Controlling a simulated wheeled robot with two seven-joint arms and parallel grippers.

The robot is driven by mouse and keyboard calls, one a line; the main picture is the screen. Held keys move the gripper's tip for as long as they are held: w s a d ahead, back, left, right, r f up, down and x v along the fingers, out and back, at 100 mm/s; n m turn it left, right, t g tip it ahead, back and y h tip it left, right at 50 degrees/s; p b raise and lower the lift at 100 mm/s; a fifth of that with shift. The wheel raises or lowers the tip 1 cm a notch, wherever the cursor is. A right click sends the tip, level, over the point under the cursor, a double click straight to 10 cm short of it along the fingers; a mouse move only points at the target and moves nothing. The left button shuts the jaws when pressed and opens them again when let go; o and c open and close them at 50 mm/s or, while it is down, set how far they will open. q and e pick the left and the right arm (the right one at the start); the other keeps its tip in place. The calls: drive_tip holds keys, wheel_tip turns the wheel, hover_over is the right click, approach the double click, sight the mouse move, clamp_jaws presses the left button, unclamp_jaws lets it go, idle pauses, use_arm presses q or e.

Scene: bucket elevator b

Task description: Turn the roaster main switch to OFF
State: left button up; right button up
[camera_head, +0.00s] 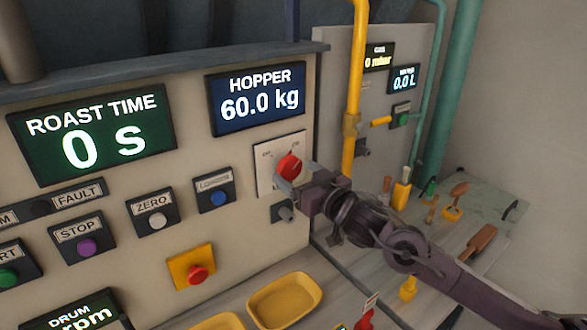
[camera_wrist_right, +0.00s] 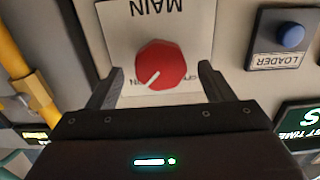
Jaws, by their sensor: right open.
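The main switch is a red round knob (camera_head: 290,167) on a pale plate (camera_head: 264,158) below the hopper display. In the right wrist view the knob (camera_wrist_right: 160,65) appears upside down under the word MAIN, its white mark pointing to the lower left. The small position labels are partly hidden and hard to read. My right gripper (camera_head: 298,175) is at the knob; in the wrist view its open fingers (camera_wrist_right: 162,72) stand on either side of it, with a visible gap on each side. My left gripper is out of view.
The blue loader button (camera_head: 218,198) is left of the switch, and a small grey knob (camera_head: 284,213) is just below it. A yellow pipe (camera_head: 354,90) rises to the right. Yellow trays (camera_head: 284,300) and hand tools lie on the counter below.

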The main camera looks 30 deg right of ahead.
drive_tip(key=shift+w+a+r, duration=0.1)
drive_tip(key=shift+w, duration=0.95)
drive_tip(key=c, duration=1)
drive_tip(key=shift+o, duration=0.2)
